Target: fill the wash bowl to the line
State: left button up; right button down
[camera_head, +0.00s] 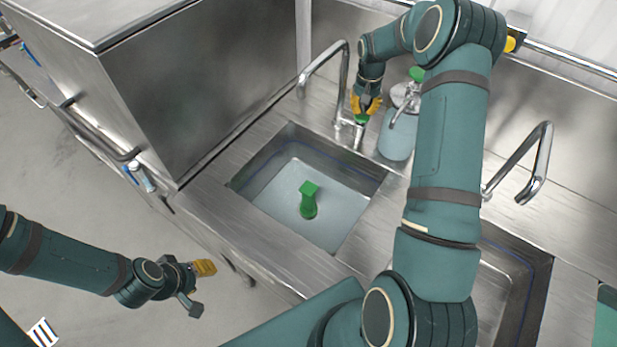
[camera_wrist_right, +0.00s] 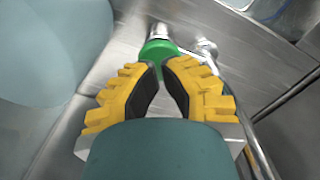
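The left sink basin (camera_head: 255,160), seemingly the wash bowl, holds pale water. A green upright piece (camera_head: 308,203) stands in it. A dark blue line runs around the basin's upper wall; I cannot tell exactly how the water sits against it. A curved tap (camera_head: 343,75) stands behind the basin; no stream is clear. My right gripper (camera_head: 363,112) is at the tap's base. In the right wrist view, its yellow fingers (camera_wrist_right: 161,68) converge on a green tap handle (camera_wrist_right: 158,50), with a sliver of green between the tips. My left gripper (camera_head: 200,287) is empty and looks open.
A bluish container (camera_head: 396,140) stands right beside my right gripper. A second tap (camera_head: 535,165) and a second basin (camera_head: 525,290) are at the right, partly hidden by my right arm. A tall steel cabinet (camera_head: 215,75) borders the left basin. Open floor lies at the left.

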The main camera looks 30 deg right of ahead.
jog(key=shift+s+f+b, duration=0.1)
jog(key=shift+f+b, duration=0.7)
jog(key=shift+f, duration=0.6)
dwell(6.6)
